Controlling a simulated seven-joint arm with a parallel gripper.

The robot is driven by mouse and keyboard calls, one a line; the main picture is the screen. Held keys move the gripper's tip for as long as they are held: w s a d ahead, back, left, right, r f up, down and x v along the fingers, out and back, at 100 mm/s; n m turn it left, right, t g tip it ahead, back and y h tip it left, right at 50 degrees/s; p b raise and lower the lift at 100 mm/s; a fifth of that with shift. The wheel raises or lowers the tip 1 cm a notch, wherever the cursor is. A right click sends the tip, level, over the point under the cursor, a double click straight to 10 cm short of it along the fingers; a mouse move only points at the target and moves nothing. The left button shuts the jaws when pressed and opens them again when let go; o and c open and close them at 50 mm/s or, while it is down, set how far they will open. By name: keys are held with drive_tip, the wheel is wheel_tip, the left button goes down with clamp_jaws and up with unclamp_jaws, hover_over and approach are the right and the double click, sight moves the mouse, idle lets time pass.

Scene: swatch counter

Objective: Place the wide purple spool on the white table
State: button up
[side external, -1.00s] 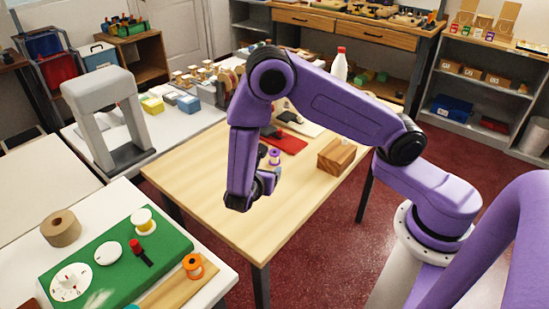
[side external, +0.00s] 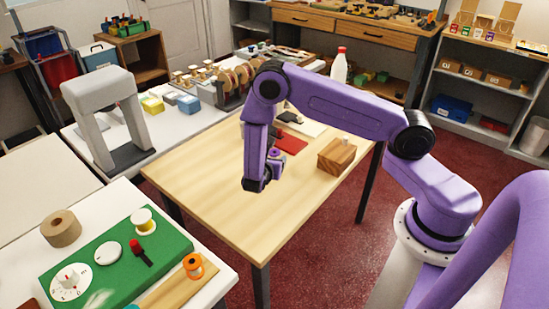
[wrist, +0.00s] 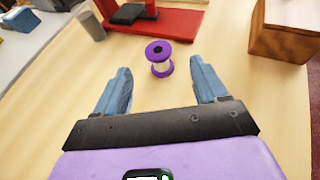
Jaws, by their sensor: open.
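The wide purple spool (wrist: 159,58) stands upright on the light wooden table, with purple flanges and a pale middle. In the side view only its top (side external: 274,153) shows past my gripper. My gripper (wrist: 162,83) is open and empty, with its blue fingers apart. The spool is ahead of the fingertips, roughly centred between them, and does not appear to be held. A white table (side external: 205,294) at the lower left of the side view carries a green board (side external: 118,235).
A wooden block (side external: 337,155) stands right of the spool, and a red tray (wrist: 170,24) with a black piece lies behind it. A grey cup (wrist: 92,25) is at its left. The near part of the wooden table (side external: 215,190) is clear.

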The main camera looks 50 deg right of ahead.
sight(273, 155)
drive_tip(key=shift+x, duration=2.65)
drive_tip(key=shift+f, duration=0.1)
drive_tip(key=c, duration=1.2)
drive_tip(key=shift+a, duration=0.1)
drive_tip(key=shift+w+r, duration=0.1)
drive_tip(key=shift+r, duration=0.1)
drive_tip(key=shift+r, duration=0.2)
drive_tip(key=r, duration=0.3)
drive_tip(key=shift+s+a+r, duration=0.1)
drive_tip(key=shift+s, duration=0.2)
drive_tip(key=s+a+r, duration=0.1)
drive_tip(key=s+r, duration=0.2)
drive_tip(key=s, duration=0.1)
drive_tip(key=s+r, duration=0.3)
drive_tip(key=s, duration=0.1)
drive_tip(key=s+a+r, duration=0.1)
drive_tip(key=s+r, duration=0.2)
drive_tip(key=s, duration=0.2)
drive_tip(key=shift+a, duration=0.35)
